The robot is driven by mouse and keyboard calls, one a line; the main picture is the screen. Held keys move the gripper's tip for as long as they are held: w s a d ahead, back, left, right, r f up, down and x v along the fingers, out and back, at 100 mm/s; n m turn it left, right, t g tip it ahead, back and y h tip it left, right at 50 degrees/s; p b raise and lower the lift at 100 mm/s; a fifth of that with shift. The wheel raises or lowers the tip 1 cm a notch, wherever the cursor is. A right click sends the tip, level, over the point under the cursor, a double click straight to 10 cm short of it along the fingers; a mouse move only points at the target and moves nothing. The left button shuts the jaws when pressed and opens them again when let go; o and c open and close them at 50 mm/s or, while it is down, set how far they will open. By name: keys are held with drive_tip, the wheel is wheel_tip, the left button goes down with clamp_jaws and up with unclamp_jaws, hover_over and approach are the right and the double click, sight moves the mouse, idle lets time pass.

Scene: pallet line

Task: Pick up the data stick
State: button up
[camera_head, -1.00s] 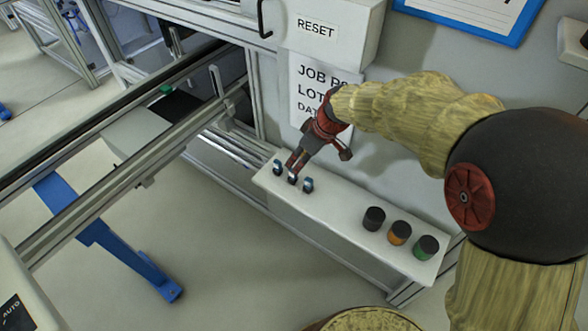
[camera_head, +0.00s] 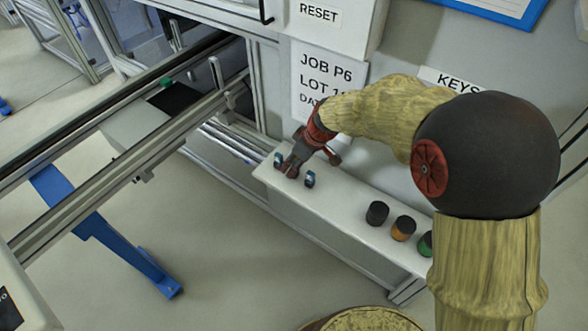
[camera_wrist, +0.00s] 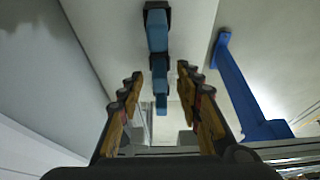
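Small blue-and-black sticks stand in a row on the white shelf (camera_head: 345,215). In the head view, one stick (camera_head: 278,160) is left of my gripper (camera_head: 290,170) and another (camera_head: 310,179) is right of it. My fingertips hide the place between these two. In the wrist view my gripper (camera_wrist: 159,72) is open, with its fingers on either side of the row. A stick with a black end (camera_wrist: 157,32) shows at the top, beyond the fingertips. Another (camera_wrist: 160,72) is between the fingertips, apart from both. A smaller blue piece shows below it. I cannot tell which is the data stick.
Three dark-lidded jars stand right on the shelf: a black one (camera_head: 377,213), an orange one (camera_head: 403,228) and a green one (camera_head: 426,243), partly hidden by my arm. The wall with a job sign (camera_head: 325,85) is close behind. A rail frame (camera_head: 130,160) lies left.

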drive_tip(key=shift+c, duration=0.8)
clamp_jaws()
